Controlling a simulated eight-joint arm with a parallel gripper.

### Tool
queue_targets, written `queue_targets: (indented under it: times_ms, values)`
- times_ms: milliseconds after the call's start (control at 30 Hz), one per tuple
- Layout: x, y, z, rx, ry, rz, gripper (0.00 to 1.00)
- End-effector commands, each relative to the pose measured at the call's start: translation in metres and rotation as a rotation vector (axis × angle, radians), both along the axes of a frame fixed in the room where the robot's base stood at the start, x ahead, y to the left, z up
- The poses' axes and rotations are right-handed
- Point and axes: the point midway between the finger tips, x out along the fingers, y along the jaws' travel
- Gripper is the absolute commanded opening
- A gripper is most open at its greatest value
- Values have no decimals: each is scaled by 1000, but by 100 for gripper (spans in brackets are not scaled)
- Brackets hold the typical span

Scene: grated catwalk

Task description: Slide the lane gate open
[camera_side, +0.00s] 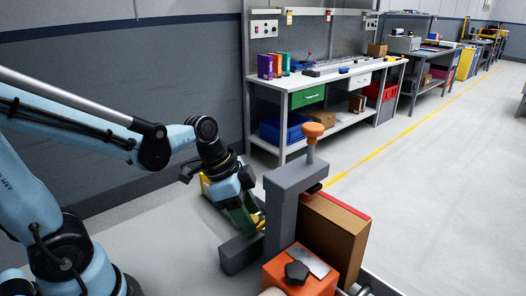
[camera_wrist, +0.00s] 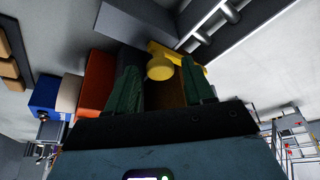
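A yellow gate piece with a round knob (camera_wrist: 160,69) shows in the wrist view, with a yellow bar (camera_wrist: 178,54) behind the knob. I take this to be the lane gate. In the side view only a little yellow (camera_side: 260,219) shows beside my gripper's green fingers. My gripper (camera_side: 250,222) is low at the left side of a grey upright frame (camera_side: 279,205). In the wrist view its two green fingers (camera_wrist: 159,75) are spread apart, with the knob appearing between their tips and a gap on each side. Contact with the knob cannot be told.
The grey frame carries an orange-topped post (camera_side: 313,135). A brown box with a red edge (camera_side: 337,233) stands right of it. An orange block (camera_side: 300,275) with a black knob is in front. A low grey block (camera_side: 240,252) lies near my fingers. Workbenches (camera_side: 330,85) stand farther back.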

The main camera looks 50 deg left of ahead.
Motion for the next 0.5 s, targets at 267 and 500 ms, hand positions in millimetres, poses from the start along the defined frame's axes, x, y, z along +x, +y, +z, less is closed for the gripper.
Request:
queue_targets:
  times_ms: [267,500]
  values:
    - [0,0,0,0,0,0,9]
    - [-7,0,1,-1,1,0,3]
